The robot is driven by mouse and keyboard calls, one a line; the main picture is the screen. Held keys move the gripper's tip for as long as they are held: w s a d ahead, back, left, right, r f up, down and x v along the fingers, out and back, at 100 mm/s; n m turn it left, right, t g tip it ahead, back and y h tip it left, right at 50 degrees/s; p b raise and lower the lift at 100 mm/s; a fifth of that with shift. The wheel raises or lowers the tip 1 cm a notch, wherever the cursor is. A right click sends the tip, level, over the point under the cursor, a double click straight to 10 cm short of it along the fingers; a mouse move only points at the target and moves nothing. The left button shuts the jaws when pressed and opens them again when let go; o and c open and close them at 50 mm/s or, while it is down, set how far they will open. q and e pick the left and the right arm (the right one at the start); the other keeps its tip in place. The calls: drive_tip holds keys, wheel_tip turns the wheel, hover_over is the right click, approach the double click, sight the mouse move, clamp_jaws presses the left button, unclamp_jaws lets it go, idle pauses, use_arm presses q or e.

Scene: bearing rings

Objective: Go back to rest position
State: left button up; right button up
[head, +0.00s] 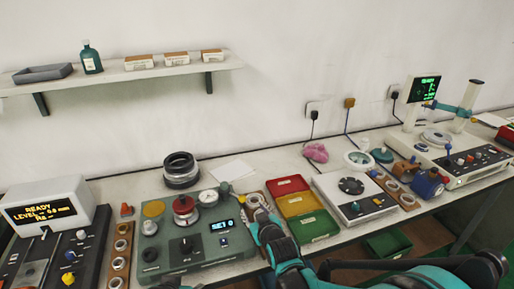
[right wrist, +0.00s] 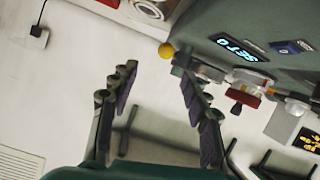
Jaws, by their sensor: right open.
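My right gripper (head: 260,217) is at the front right edge of the green machine (head: 165,262), beside its small display. Its arm comes in from the lower right. In the right wrist view the two fingers of this gripper (right wrist: 152,72) are spread apart with nothing between them. The machine's yellow knob (right wrist: 166,50) shows just beyond the fingertips; I cannot tell whether they touch anything. A wooden rack (head: 247,204) with metal rings lies right behind the gripper and is partly hidden by it.
Red, yellow and green trays (head: 298,204) and a white device (head: 354,195) stand to the right of the gripper. Dark stacked rings (head: 181,170) stand behind the green machine. A second rack of rings (head: 120,245) lies left. A shelf (head: 120,73) hangs on the wall.

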drive_tip(key=s+d+r+m+g+h, duration=0.3)
drive_tip(key=s+d, duration=0.9)
drive_tip(key=d, duration=0.1)
drive_tip(key=s+d+f+m+g, duration=0.1)
drive_tip(key=s+d, duration=0.2)
drive_tip(key=s, duration=0.4)
drive_tip(key=s+d+f+m+g+h, duration=0.1)
drive_tip(key=s+d+m+g, duration=0.1)
drive_tip(key=s, duration=0.5)
drive_tip(key=shift+s+d+f, duration=0.25)
drive_tip(key=shift+s+d, duration=0.1)
drive_tip(key=shift+d, duration=0.35)
